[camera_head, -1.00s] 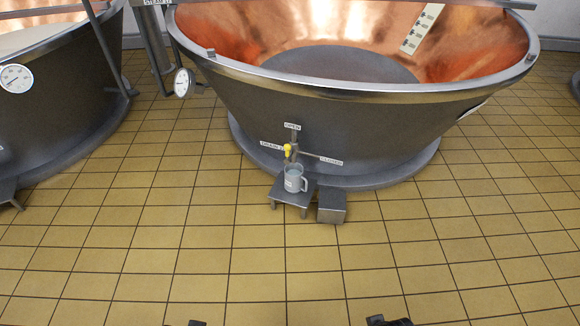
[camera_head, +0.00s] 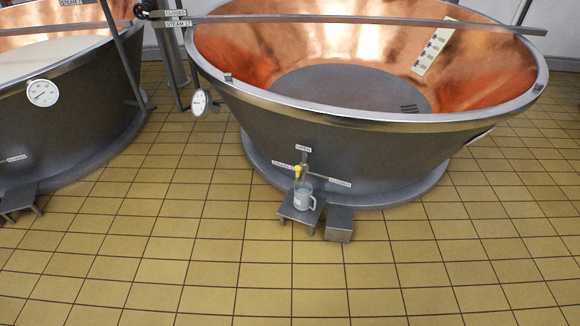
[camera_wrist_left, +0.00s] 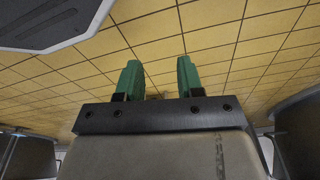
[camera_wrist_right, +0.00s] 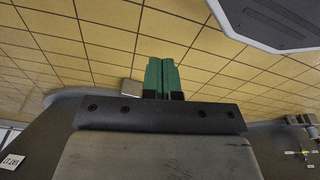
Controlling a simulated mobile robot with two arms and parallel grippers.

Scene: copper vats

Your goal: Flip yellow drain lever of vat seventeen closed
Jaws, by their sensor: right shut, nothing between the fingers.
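The yellow drain lever (camera_head: 297,169) is small, low on the front of the large copper-lined vat (camera_head: 330,135). Its yellow tip is at the left of the valve, near the drain label (camera_head: 283,163). An OPEN label (camera_head: 303,149) is above and a CLOSED label (camera_head: 340,183) is to the right. The lever's exact angle is too small to tell. My left gripper (camera_wrist_left: 158,78) is open and empty over floor tiles. My right gripper (camera_wrist_right: 161,76) is shut and empty. Neither gripper shows in the head view, and both are apart from the lever.
A pitcher (camera_head: 304,199) stands on a low metal stool (camera_head: 287,213) below the lever, with a grey box (camera_head: 339,225) beside it. Another vat (camera_head: 60,125) stands at the left. A long bar (camera_head: 400,21) crosses above the large vat. The tiled floor in front is clear.

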